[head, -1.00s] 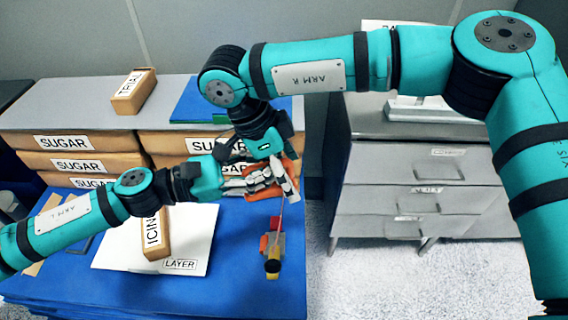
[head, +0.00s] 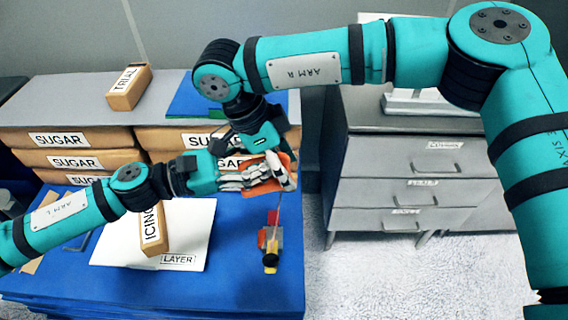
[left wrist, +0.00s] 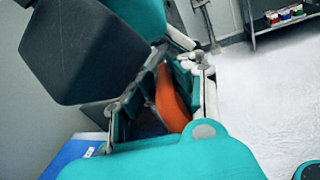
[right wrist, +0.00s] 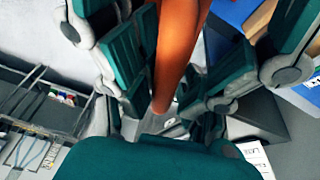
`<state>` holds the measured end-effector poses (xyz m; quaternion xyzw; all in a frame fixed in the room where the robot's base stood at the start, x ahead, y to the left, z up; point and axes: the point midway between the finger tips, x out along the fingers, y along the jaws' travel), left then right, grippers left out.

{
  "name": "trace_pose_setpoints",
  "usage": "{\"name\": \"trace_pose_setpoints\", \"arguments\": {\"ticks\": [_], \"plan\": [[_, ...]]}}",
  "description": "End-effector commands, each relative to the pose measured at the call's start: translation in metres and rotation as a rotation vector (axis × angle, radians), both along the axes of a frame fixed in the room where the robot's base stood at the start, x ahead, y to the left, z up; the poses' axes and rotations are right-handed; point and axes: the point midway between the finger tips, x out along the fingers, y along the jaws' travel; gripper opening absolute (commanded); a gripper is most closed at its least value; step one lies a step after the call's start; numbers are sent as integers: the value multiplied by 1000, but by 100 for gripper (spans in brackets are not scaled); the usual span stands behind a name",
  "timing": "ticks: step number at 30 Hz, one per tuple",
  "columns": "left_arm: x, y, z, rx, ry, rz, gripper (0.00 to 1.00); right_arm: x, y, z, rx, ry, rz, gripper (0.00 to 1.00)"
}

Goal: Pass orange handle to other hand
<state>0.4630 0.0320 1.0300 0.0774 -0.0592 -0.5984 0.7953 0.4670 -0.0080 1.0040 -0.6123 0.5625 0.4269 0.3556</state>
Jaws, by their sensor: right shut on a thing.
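The orange handle (head: 285,163) is in the air above the right part of the blue table, between my two grippers. My right gripper (head: 282,172) comes from above and is shut on it. In the right wrist view the handle (right wrist: 177,45) runs between the right fingers. My left gripper (head: 262,178) comes from the left with its fingers at the handle. In the left wrist view the handle (left wrist: 172,98) lies between the left fingers, near the right one, with a gap on the other side, so the left gripper looks open. The fingers partly hide the handle.
Below the grippers, a small red and yellow object (head: 270,242) is on the blue table (head: 230,285). SUGAR boxes (head: 75,140) are stacked behind. A grey drawer cabinet (head: 410,170) stands right.

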Motion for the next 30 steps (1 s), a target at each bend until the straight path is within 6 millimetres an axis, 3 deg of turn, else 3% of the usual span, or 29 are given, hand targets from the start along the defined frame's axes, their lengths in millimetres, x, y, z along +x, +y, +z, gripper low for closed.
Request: {"name": "trace_pose_setpoints", "arguments": {"ticks": [10,11,24,30], "plan": [[-8,-1,0,-3,2,-21,41,5,-2,1,2,-13,-11,13],[-8,1,-1,-3,3,-20,41,5,-2,1,2,-13,-11,7],[-19,63,-2,0,4,-3,41,3,-1,1,2,-7,-6,6],[-20,76,-3,-5,13,5,41,2,-1,1,1,-6,-4,6]]}}
